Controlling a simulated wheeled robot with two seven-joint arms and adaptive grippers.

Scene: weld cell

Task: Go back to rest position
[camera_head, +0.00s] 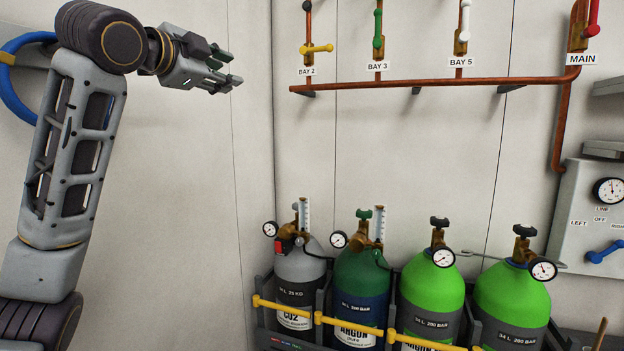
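My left arm rises along the left side of the head view. Its gripper (232,70) is raised at the upper left, pointing right in front of the bare wall. Its fingers are parted with nothing between them, and it is well apart from the valves and cylinders. My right gripper is out of view.
A rack with yellow bars (349,325) holds a grey CO2 cylinder (300,266), a dark green argon cylinder (361,275) and two bright green cylinders (432,288). A copper pipe (430,83) with coloured valves runs along the wall. A gauge panel (590,215) is at right.

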